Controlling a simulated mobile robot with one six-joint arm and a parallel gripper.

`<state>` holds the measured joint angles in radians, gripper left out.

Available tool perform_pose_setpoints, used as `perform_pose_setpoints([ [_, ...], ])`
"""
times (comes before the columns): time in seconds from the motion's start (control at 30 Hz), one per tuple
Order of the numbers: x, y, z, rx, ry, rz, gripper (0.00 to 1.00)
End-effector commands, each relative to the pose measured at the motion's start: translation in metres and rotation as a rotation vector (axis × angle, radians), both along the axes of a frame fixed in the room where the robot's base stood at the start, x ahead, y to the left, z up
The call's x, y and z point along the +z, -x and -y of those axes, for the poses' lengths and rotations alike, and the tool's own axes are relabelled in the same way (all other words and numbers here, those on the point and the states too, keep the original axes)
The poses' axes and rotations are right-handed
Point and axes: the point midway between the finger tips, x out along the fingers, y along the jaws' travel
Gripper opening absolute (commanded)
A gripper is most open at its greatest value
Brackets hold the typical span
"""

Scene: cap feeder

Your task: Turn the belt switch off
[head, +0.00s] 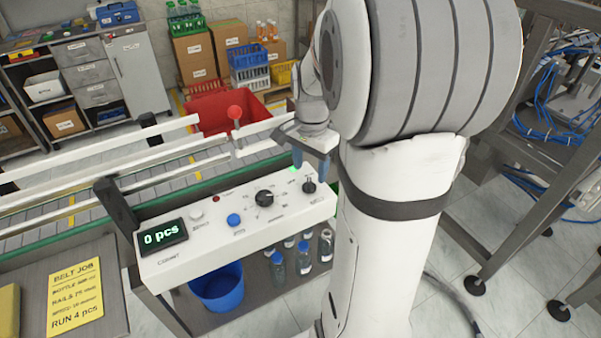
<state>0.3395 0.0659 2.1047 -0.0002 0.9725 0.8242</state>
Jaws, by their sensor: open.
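A white control panel (180,255) stands in front of the conveyor. A small black rotary switch (309,187) sits at its right end, with a label below that seems to read BELT. A green lamp (291,169) glows behind it. My gripper (311,165) points down with blue fingertips apart and empty. It appears just above and behind the black switch; I cannot tell whether it touches it. The switch's exact pointer direction is too small to read.
The panel also has a larger black dial (264,197), a blue button (234,220), a white knob (196,215) and a display (163,237) reading 0 pcs. A blue bucket (218,287) is below.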

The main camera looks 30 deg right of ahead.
Motion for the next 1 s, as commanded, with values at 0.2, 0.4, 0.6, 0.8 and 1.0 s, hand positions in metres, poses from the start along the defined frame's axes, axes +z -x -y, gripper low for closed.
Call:
perform_pose_setpoints([
  [0.2, -0.033, 0.000, 0.000, 0.002, -0.001, -0.003, 0.54],
  [0.4, -0.046, 0.000, 0.000, 0.002, 0.001, 0.001, 0.54],
  [0.6, -0.047, 0.000, 0.000, 0.002, 0.001, 0.001, 0.54],
  [0.8, -0.046, 0.000, 0.000, 0.002, 0.001, 0.001, 0.41],
  [1.0, -0.046, 0.000, 0.000, 0.001, 0.001, 0.001, 0.24],
])
